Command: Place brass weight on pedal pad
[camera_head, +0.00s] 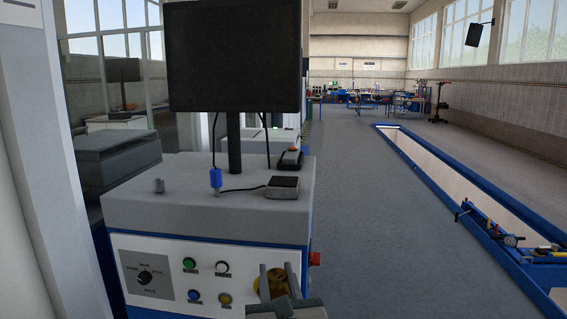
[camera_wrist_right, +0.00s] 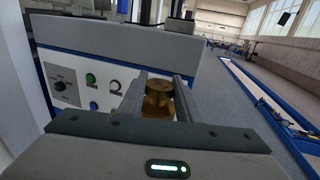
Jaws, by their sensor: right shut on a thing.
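The brass weight (camera_head: 271,284) is a round, spool-shaped, gold-brown piece low in the head view, in front of the grey machine cabinet. My right gripper (camera_head: 278,270) is shut on it, a finger at each side. In the right wrist view the weight (camera_wrist_right: 158,100) shows upright between the two fingers of the gripper (camera_wrist_right: 160,88). A small flat box with a dark top (camera_head: 282,187) and a cable lies on the cabinet top, above and behind the gripper; I cannot tell whether it is the pedal pad. My left gripper is not in view.
The cabinet (camera_head: 130,206) has a front panel with a dial (camera_head: 147,275) and coloured buttons. A blue-edged pit (camera_head: 460,170) lies right; floor between is clear.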

